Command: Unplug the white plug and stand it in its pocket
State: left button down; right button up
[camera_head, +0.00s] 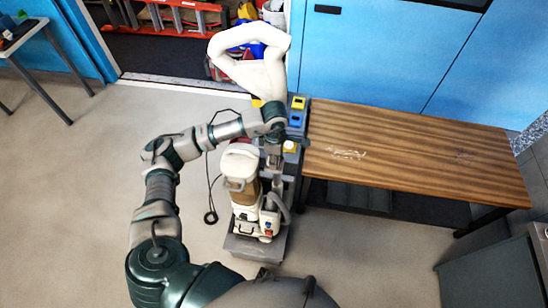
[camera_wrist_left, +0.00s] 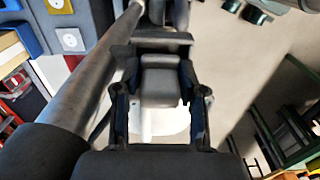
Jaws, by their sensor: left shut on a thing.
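My left gripper (camera_head: 275,158) is beside the column of sockets, just above the white machine, at the middle of the head view. In the left wrist view its fingers (camera_wrist_left: 160,100) are closed on a pale grey block (camera_wrist_left: 163,82). I cannot tell whether this block is the white plug. A yellow socket box (camera_head: 298,103) and a blue one (camera_head: 296,118) show on the column. A small white round piece (camera_head: 290,146) sits on yellow just right of my gripper; it is too small to identify. I cannot make out the pocket. My right gripper is not in view.
The white machine (camera_head: 241,165) stands on a grey base (camera_head: 257,246), with a black cord (camera_head: 210,216) on its left. A wooden bench (camera_head: 410,155) is close on the right. Blue cabinets (camera_head: 390,50) stand behind.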

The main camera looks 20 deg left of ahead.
pick_arm(q)
jog(key=c, duration=0.6)
grip_release()
jog(key=shift+s+d+f, duration=0.1)
jog(key=shift+s+f, duration=0.15)
jog(key=shift+f, duration=0.15)
jog(key=shift+r, duration=0.1)
jog(key=shift+w, duration=0.15)
jog(key=shift+w+r, duration=0.1)
jog(key=shift+r, duration=0.2)
notch_tip(320, 180, up, 11)
jog(key=shift+r, duration=0.15)
notch_tip(320, 180, up, 5)
jog(key=p, duration=0.3)
jog(key=shift+r, duration=0.1)
